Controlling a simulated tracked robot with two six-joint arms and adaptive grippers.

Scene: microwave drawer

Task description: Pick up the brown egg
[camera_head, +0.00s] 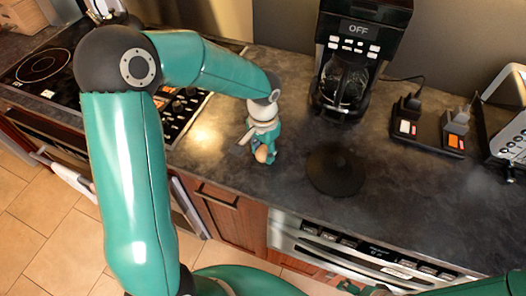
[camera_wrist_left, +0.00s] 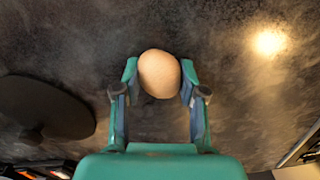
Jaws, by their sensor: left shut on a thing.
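The brown egg (camera_wrist_left: 159,74) sits between the two fingertips of my left gripper (camera_wrist_left: 160,82), which is shut on it. In the head view the egg (camera_head: 262,154) shows at the tip of my left gripper (camera_head: 256,152), over the dark countertop. The egg's height above the counter is hard to tell. My right gripper is not clearly in view.
A dark round lid (camera_head: 335,169) lies on the countertop (camera_head: 400,180) right of my left gripper. A coffee maker (camera_head: 360,50) stands behind it. A stove (camera_head: 50,75) is at the left, and a black device with switches (camera_head: 430,128) is at the right.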

